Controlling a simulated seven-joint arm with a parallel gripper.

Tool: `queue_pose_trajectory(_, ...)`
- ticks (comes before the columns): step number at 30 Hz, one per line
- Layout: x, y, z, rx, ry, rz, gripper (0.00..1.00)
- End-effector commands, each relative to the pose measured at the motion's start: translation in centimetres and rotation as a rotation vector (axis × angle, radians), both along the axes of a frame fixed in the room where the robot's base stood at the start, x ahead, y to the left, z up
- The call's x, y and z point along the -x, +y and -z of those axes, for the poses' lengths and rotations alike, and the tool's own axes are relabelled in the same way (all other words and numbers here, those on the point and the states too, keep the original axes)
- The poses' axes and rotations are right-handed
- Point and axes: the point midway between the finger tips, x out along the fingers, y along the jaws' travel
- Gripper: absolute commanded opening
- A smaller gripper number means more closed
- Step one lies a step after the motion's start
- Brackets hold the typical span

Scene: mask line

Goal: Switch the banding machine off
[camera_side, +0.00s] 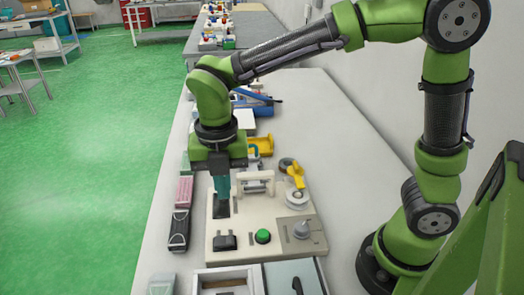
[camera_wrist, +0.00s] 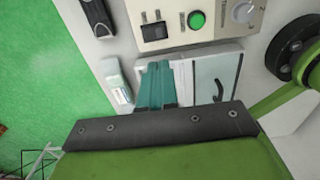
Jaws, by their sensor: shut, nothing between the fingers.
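The banding machine (camera_side: 268,224) is a beige panel with a black switch (camera_side: 225,242), a lit-looking green button (camera_side: 263,236) and a grey knob (camera_side: 301,230). In the wrist view, part of the machine shows at the top, with the black switch (camera_wrist: 154,32), green button (camera_wrist: 197,19) and knob (camera_wrist: 243,11). I cannot tell which way the switch is set. My gripper (camera_side: 222,198) points down with its teal fingers together and empty, over the panel's left part beside a dark slot, farther back than the switch. The fingers also show in the wrist view (camera_wrist: 157,72).
A white frame and a yellow-handled tape reel (camera_side: 292,176) stand on the machine's back part. A pink box (camera_side: 184,190) and a black device (camera_side: 179,230) lie to its left. A tray (camera_side: 228,282) and a grey lid with a black handle (camera_side: 295,277) lie in front. The table's right is clear.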

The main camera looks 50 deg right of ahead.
Motion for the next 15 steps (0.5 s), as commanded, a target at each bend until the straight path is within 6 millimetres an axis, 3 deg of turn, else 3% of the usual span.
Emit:
queue_pose_trajectory(5,0.1,-0.1,2.6,0.003,0.006,0.001,0.00)
queue_pose_trajectory(15,0.2,0.0,9.8,0.004,0.006,0.000,0.00)
